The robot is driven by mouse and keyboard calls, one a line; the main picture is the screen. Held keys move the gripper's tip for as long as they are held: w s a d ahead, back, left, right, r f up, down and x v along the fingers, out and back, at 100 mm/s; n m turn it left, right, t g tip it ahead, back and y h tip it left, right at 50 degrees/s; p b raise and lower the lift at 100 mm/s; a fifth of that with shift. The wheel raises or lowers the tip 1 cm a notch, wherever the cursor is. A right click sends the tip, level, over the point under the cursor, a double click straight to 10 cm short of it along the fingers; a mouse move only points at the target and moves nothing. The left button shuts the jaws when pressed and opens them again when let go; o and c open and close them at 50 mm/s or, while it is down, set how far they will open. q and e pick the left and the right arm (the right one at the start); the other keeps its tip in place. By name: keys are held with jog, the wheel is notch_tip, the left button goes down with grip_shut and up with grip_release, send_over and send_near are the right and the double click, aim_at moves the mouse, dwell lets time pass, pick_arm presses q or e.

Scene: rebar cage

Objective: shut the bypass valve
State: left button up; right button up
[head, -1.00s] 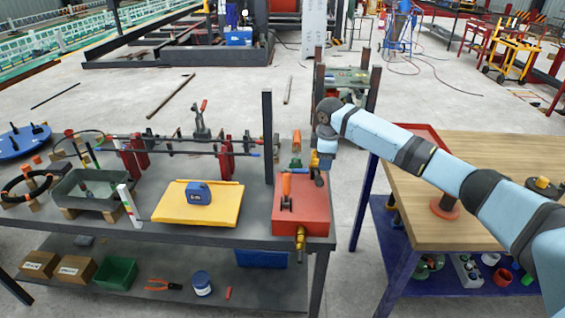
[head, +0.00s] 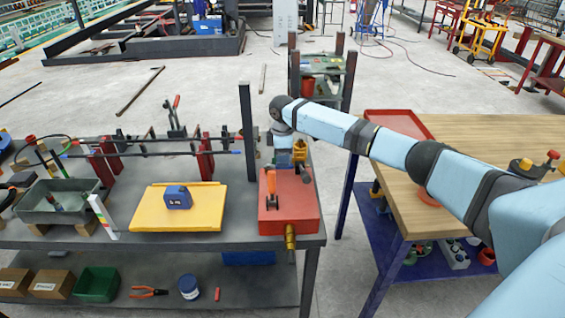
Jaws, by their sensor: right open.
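A red block (head: 289,214) stands at the right end of the dark bench. I cannot tell for sure which of these is the bypass valve. My right gripper (head: 285,160) is open and points down at the back of the block, behind the orange lever. Its fingertips are small and hard to make out, and I see no clear contact. My left gripper is out of view.
A dark upright post (head: 249,135) stands just left of my right gripper. A yellow part (head: 299,152) stands close on its right. A yellow board (head: 180,215) with a blue box (head: 178,197) lies left of the block. A wooden-topped table (head: 480,150) stands to the right.

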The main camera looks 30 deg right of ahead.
jog(key=shift+f, duration=1.25)
grip_shut()
